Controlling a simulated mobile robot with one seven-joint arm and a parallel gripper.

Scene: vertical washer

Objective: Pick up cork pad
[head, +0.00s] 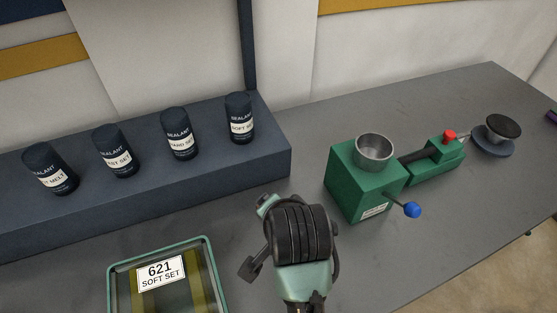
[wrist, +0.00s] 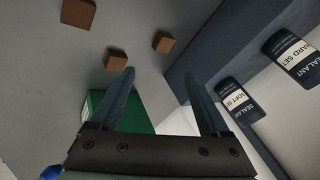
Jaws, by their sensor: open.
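Several small brown blocks, cork-like in colour, show in the wrist view on the grey bench: one block (wrist: 78,13) at the top left, a second block (wrist: 116,60) near the left fingertip, and a third block (wrist: 162,42) at upper middle. I cannot tell which is the cork pad. My gripper (wrist: 159,73) is open, with nothing between its two blue-grey fingers, and the blocks lie beyond the fingertips.
A green machine (head: 347,181) with a metal cup and blue-knobbed lever stands right of my arm, partly behind my left finger in the wrist view. Several sealant cans (head: 180,133) stand on a dark blue ledge (head: 240,165). A green-rimmed tray (head: 212,268) labelled 621 is front left.

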